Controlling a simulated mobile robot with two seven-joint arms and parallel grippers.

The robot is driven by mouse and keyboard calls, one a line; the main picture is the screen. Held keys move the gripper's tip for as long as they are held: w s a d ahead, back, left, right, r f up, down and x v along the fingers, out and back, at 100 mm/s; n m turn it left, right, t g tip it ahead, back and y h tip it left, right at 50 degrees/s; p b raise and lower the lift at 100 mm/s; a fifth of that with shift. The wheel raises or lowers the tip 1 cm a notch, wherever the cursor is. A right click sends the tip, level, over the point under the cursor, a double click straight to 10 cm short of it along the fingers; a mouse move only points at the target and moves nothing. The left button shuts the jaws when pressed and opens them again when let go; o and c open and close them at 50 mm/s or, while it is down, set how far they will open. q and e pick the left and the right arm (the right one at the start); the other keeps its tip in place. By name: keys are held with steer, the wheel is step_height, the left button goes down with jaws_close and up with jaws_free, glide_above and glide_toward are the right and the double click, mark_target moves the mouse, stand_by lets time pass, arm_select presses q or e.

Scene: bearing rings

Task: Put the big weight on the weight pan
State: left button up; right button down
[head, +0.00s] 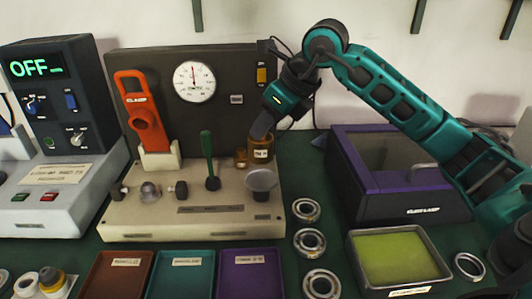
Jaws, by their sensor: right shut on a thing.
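The big weight (261,153) is a brass-brown cylinder with a pale label, behind the weight pan. The weight pan (261,181) is a grey round dish on a short stem at the right end of the beige test stand (190,218); nothing shows on it. My right gripper (263,130) reaches down from above and is shut on the top of the big weight. The far finger is hidden. I cannot tell whether the weight still touches the stand. A smaller brass weight (241,157) stands just left of it. My left gripper is not in view.
A dial gauge (194,82), an orange clamp (141,112) and a green lever (208,160) are on the stand. Several bearing rings (310,242) lie to the right. A purple box (400,175), a yellow-green tray (398,258) and coloured bins (183,275) surround it.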

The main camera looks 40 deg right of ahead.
mark_target(272, 143)
steer(key=shift+f, duration=0.75)
step_height(272, 143, down, 4)
steer(key=shift+r+b, duration=0.25)
steer(key=shift+b, duration=0.1)
steer(key=shift+f, duration=0.2)
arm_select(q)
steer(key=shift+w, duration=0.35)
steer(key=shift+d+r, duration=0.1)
arm_select(e)
steer(key=shift+f, duration=0.1)
steer(key=shift+f, duration=0.15)
steer(key=c, duration=0.9)
jaws_free()
